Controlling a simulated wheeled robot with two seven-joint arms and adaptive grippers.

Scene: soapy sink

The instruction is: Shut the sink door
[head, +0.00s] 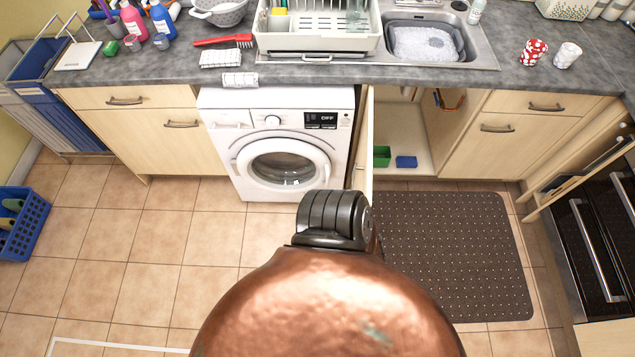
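The sink door (367,135) stands open under the counter, seen almost edge-on just right of the washing machine. It sticks out toward me, and its lower end is partly hidden behind a dark rounded part in front. The open sink cabinet (405,135) shows its pale inside, with a green box (381,156) and a blue box (406,162) at the bottom. The sink (484,57) above it holds a grey basin with soapy foam. Neither of my grippers is in view.
A white washing machine (277,140) stands left of the door. A dark dotted mat (455,250) lies on the floor before the cabinet. Tiled floor (130,235) is clear at left. A blue crate (22,225) sits far left; an oven (600,240) is at right.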

